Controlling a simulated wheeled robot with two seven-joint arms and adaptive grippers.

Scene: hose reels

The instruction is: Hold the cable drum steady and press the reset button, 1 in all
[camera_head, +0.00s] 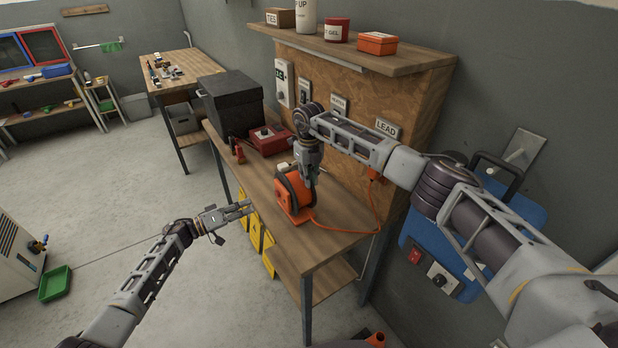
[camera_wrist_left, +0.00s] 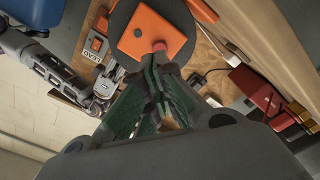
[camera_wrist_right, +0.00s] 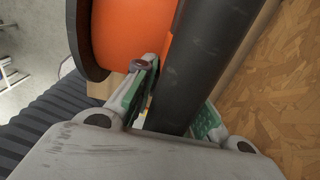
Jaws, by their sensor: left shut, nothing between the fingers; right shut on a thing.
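The cable drum (camera_head: 296,192), orange with dark flanges, stands on the wooden bench. Its dark flange and orange centre panel (camera_wrist_left: 140,38) face my left wrist camera. A small reddish button (camera_wrist_left: 158,47) shows at the panel's edge, just beyond my left fingertips. My left gripper (camera_head: 250,207) is shut and empty, left of the drum; the head view shows a gap between them. My right gripper (camera_head: 309,172) reaches down from above and is shut on the drum's dark flange (camera_wrist_right: 205,60), one finger on each side. The flange partly hides the far finger.
An orange cable (camera_head: 345,230) runs from the drum over the bench (camera_head: 325,243) to the back panel. A red box (camera_head: 267,140) and a black case (camera_head: 230,103) stand further along the bench. A shelf (camera_head: 350,55) overhangs behind. Yellow bins (camera_head: 256,232) sit below.

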